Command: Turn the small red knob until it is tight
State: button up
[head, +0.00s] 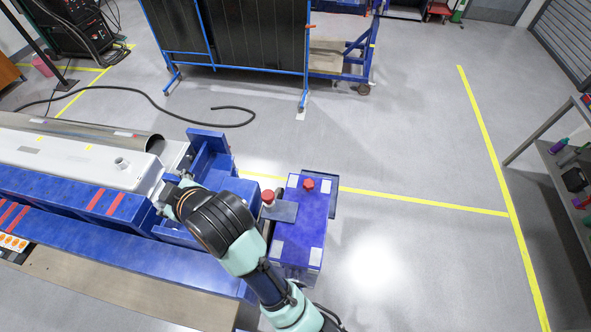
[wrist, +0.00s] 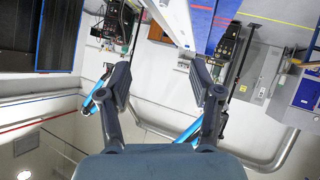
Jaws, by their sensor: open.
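Two red knobs show in the head view. One red knob (head: 309,184) sits on top of the blue box (head: 312,226). Another red knob (head: 268,196) with a pale base stands beside a grey plate at the box's left edge. I cannot tell which one is the small knob. My gripper (head: 165,196) is left of both knobs, near the end of the blue jig (head: 206,160), apart from the knobs. In the wrist view my gripper (wrist: 165,90) is open, with nothing between its fingers. No red knob shows there.
A long white beam (head: 70,148) lies on the blue jig at left. A blue-framed dark screen (head: 240,35) stands at the back. A black hose (head: 150,100) lies on the floor. Shelves (head: 570,165) stand at right. The floor right of the box is clear.

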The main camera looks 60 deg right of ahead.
jog(key=s+d+f+g, duration=0.3)
jog(key=d+f, duration=0.2)
jog(key=d, duration=0.6)
jog(key=n+g+y, duration=0.4)
jog(key=g, duration=0.1)
send_near(309, 183)
jog(key=f, duration=0.1)
jog(key=b+x, duration=0.7)
jog(key=x, duration=0.1)
jog(key=shift+w, duration=0.1)
jog(key=c, duration=1.1)
